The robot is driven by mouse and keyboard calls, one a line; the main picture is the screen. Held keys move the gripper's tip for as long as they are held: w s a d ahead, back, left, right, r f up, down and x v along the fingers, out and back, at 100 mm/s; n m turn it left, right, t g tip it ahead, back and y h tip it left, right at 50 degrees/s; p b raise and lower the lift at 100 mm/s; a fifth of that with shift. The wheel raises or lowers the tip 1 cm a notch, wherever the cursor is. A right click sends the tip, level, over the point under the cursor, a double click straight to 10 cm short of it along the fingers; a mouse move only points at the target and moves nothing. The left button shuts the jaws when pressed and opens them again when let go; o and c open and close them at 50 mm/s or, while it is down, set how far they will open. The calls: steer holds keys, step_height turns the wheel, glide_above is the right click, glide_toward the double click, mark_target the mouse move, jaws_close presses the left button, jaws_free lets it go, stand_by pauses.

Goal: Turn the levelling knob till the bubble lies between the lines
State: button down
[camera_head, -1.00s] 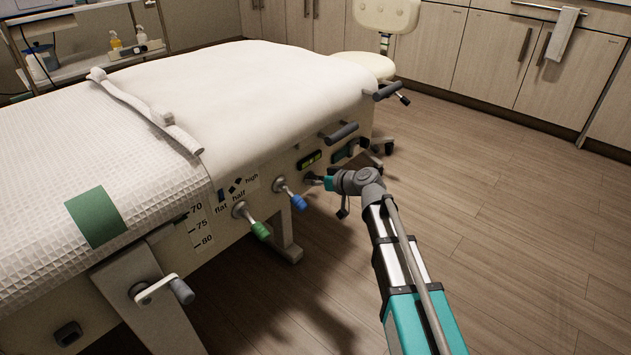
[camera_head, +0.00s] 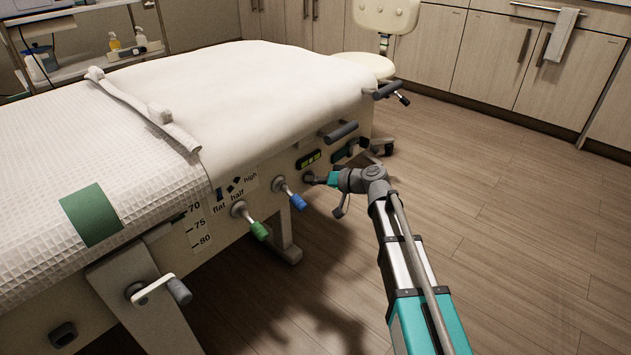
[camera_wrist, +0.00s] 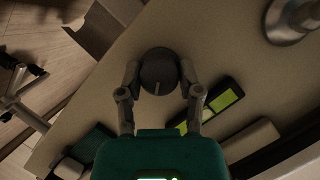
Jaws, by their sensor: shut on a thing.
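The levelling knob (camera_wrist: 159,72) is a dark round knob with a pale pointer line, on the side panel of the bed in the wrist view. My gripper (camera_wrist: 160,82) has one finger on each side of it and is shut on it. In the head view my gripper (camera_head: 318,178) reaches the panel below the level, and the knob is mostly hidden there. The level (camera_head: 309,159) is a dark housing with a yellow-green window. It also shows in the wrist view (camera_wrist: 222,101), partly hidden by a finger. I cannot make out the bubble clearly.
A blue-tipped lever (camera_head: 297,201) and a green-tipped lever (camera_head: 259,230) stick out left of my gripper. A grey handle (camera_head: 340,132) juts out above it. A crank (camera_head: 165,289) is at the lower left. The floor (camera_head: 520,230) to the right is clear.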

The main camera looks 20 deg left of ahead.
steer(key=shift+a, duration=0.1)
steer(key=shift+c, duration=1.3)
jaws_free()
steer(key=shift+n, duration=0.3)
steer(key=shift+s+n+t+h+p, duration=0.1)
steer(key=shift+n+t+h+p, duration=0.35)
steer(key=shift+n+t, duration=0.35)
steer(key=n+t, duration=0.1)
steer(key=n, duration=0.1)
steer(key=shift+n+h, duration=0.35)
steer(key=shift+n, duration=0.05)
steer(key=s+d+r+m+h+p, duration=0.2)
steer(key=s+d+r+p, duration=0.2)
steer(key=d+r+p, duration=0.6)
steer(key=s+d+r+m+g+h+p, duration=0.1)
steer(key=s+d+r+p, duration=0.3)
steer(key=d+r+p, duration=0.6)
steer(key=d+m+h+p, duration=0.1)
steer(key=d+p, duration=0.2)
steer(key=p, duration=0.4)
steer(key=shift+h, duration=0.4)
